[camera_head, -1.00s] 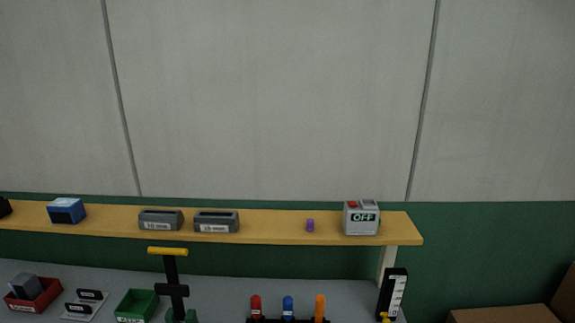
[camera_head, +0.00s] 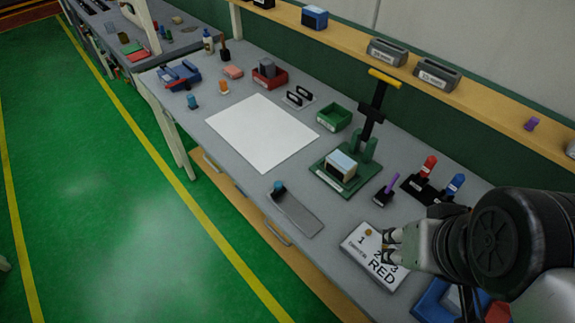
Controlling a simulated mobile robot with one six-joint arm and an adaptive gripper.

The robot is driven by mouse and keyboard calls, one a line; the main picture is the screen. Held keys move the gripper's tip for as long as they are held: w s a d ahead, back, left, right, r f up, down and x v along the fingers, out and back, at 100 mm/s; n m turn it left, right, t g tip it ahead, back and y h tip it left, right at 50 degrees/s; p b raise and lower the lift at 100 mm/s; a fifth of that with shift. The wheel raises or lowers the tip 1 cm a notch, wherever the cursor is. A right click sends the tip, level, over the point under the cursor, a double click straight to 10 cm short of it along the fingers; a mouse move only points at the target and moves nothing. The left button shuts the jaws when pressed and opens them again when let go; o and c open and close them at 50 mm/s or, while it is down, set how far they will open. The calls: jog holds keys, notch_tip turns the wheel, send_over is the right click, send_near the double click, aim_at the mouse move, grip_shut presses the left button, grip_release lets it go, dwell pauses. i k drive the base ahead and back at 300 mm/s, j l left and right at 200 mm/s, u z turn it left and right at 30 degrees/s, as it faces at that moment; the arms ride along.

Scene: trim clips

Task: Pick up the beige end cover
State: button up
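No part is plainly marked as the beige end cover. A cream-faced block with a pale blue top (camera_head: 341,165) sits in the green press fixture (camera_head: 345,180), under a black post with a yellow handle. I cannot tell whether this is the end cover. My gripper (camera_head: 386,248) is at the lower right, over the white card reading "1 2 3 RED" (camera_head: 360,247). Its fingers look apart, with nothing seen between them. The gripper is to the right of and nearer than the fixture.
A white sheet (camera_head: 262,133) lies mid-bench. A green bin (camera_head: 334,117) and red bin (camera_head: 270,77) stand behind it. A grey metal plate (camera_head: 297,212) lies near the front edge. Red and blue pegs (camera_head: 428,168) stand near my arm. A yellow shelf (camera_head: 450,100) runs along the back.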

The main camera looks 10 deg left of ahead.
aim_at(340, 167)
jog(key=u, duration=0.2)
jog(key=i+j+z, duration=0.2)
jog(key=j, duration=0.15)
jog(key=i+j+z, duration=0.2)
jog(key=j, duration=0.15)
jog(key=i+j+z, duration=0.2)
jog(key=j, duration=0.2)
jog(key=j+z, duration=0.15)
jog(key=j, duration=0.25)
jog(key=i+j+z, duration=0.2)
jog(key=j, duration=0.25)
jog(key=k, duration=0.05)
